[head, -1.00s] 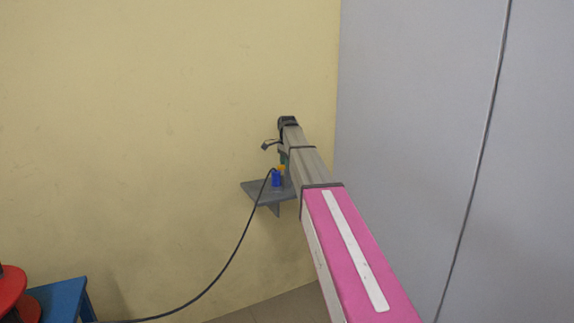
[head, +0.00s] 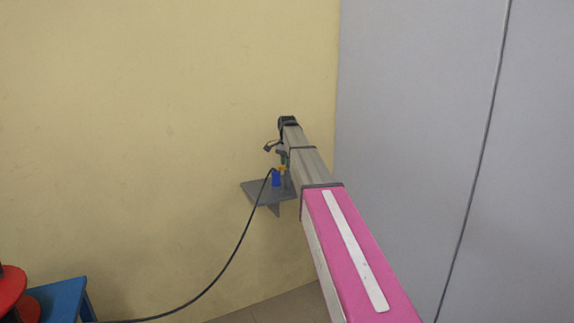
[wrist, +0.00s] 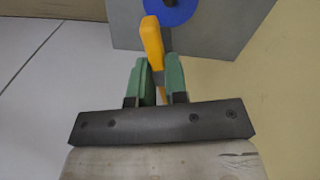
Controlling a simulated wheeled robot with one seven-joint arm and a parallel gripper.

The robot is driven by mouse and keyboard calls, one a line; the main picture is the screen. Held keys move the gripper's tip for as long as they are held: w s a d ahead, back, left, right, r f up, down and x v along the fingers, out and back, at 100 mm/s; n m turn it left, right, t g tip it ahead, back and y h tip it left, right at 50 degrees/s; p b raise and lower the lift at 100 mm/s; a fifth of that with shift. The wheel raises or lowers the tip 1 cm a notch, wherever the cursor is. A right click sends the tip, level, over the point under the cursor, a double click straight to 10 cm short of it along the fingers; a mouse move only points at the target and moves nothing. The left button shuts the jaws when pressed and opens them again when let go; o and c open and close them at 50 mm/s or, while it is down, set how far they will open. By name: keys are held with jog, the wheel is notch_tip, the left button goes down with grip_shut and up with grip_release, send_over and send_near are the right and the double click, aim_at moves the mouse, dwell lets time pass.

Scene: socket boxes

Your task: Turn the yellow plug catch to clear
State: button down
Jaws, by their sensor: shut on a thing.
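The yellow plug catch (wrist: 152,42) stands out in the wrist view beside the round blue plug (wrist: 174,12), leaning slightly. In the head view the catch (head: 282,169) is a small yellow patch just above the blue plug (head: 276,179). My gripper (wrist: 160,80) has green fingers, one on each side of the near end of the catch, and is shut on it. In the head view my gripper (head: 283,158) is small and comes down from above onto the catch. The exact contact is partly hidden between the fingers.
The plug sits on a grey shelf (head: 256,190) fixed to the yellow wall (head: 150,120). A black cable (head: 236,246) hangs from the plug down to the left. A grey panel wall (head: 420,120) is close on the right. A blue stool (head: 58,297) stands at lower left.

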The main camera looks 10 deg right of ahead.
jog(key=n, duration=0.7)
jog(key=shift+s+d, duration=0.1)
jog(key=n, duration=0.3)
jog(key=shift+n, duration=0.4)
jog(key=shift+d+n, duration=0.1)
jog(key=shift+n, duration=1.6)
jog(key=c, duration=1.1)
grip_release()
jog(key=shift+c, duration=0.2)
notch_tip(320, 180, up, 11)
jog(key=shift+f, duration=0.15)
